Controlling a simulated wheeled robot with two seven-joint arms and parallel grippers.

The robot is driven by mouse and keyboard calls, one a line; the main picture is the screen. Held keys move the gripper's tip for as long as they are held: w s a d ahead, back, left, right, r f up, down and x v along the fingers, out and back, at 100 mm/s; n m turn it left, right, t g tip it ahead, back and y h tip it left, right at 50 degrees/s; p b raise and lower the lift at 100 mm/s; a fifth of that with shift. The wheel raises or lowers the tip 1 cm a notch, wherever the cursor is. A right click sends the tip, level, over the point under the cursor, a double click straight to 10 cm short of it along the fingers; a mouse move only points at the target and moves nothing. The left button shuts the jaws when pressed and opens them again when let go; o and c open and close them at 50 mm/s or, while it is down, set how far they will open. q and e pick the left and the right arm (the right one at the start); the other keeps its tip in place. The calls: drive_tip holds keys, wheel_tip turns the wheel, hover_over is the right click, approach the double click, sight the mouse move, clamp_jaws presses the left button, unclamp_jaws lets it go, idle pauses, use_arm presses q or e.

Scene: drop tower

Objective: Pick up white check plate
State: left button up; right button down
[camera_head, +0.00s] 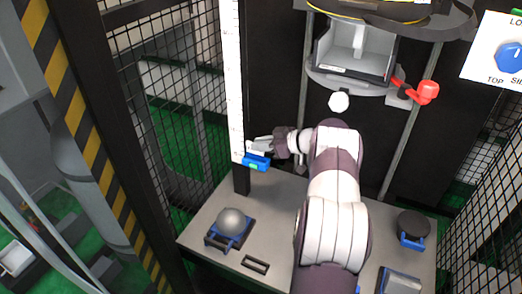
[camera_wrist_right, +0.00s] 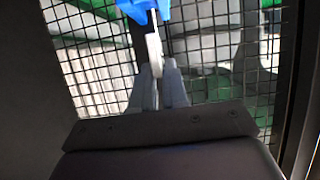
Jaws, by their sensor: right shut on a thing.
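The white check plate (camera_wrist_right: 154,52) shows edge-on in the right wrist view, as a thin white disc between the two grey fingers of my right gripper (camera_wrist_right: 158,84). The gripper is shut on it. The plate's upper edge meets a blue holder (camera_wrist_right: 142,8); I cannot tell whether it still rests in it. In the head view my right gripper (camera_head: 258,146) is just above the blue holder (camera_head: 256,162) at the foot of the white ruler, and the fingers mostly hide the plate. My left gripper is not in view.
A tall white ruler (camera_head: 233,80) stands beside the gripper. On the grey table (camera_head: 200,218) are a grey ball (camera_head: 232,222) in a blue holder and a black disc (camera_head: 413,223) on a blue stand. A red handle (camera_head: 427,91) sticks out above. Black mesh walls enclose the sides.

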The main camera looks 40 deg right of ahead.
drive_tip(key=a+r+p+v, duration=0.2)
drive_tip(key=v, duration=1.1)
drive_tip(key=shift+s, duration=0.25)
